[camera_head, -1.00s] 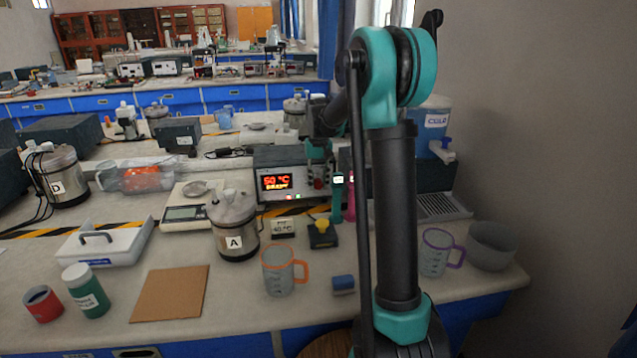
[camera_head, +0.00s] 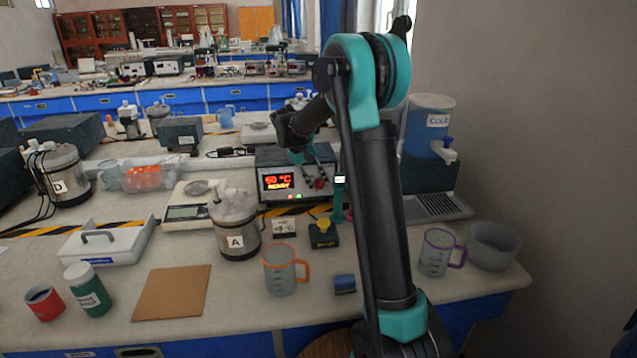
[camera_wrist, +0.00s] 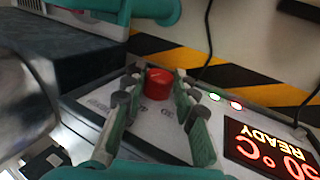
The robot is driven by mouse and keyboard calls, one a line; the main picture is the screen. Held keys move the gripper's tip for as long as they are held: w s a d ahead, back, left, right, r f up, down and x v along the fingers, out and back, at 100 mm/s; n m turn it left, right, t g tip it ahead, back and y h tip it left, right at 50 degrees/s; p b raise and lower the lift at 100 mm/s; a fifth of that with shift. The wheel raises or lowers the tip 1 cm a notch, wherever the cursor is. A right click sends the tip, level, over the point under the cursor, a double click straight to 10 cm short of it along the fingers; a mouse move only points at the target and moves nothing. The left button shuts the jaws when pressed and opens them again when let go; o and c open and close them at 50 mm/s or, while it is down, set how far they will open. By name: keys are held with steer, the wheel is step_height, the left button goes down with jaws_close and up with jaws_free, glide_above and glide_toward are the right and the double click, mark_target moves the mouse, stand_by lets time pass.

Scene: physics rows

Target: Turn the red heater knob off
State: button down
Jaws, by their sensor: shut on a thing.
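The red heater knob (camera_wrist: 158,83) sits on the light front panel of the heater unit and is seen between my fingertips in the wrist view. In the head view the knob (camera_head: 319,184) shows as a small red spot right of the display. The heater's display (camera_head: 278,181) reads 50 °C with a second line; in the wrist view the display (camera_wrist: 272,150) appears turned over and reads READY. My gripper (camera_wrist: 157,92) is shut on the knob, one finger on each side. In the head view my gripper (camera_head: 318,180) is at the panel's right part.
A green-and-black stand-like item (camera_head: 339,198) is close to the heater's right side. A yellow-topped block (camera_head: 324,233), pot A (camera_head: 235,226) and an orange-handled beaker (camera_head: 280,270) stand in front. The cold-water dispenser (camera_head: 428,128) is at right. Striped tape (camera_wrist: 180,55) crosses the bench.

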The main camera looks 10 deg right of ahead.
steer(key=c, duration=1.2)
jaws_free()
steer(key=v, duration=1.2)
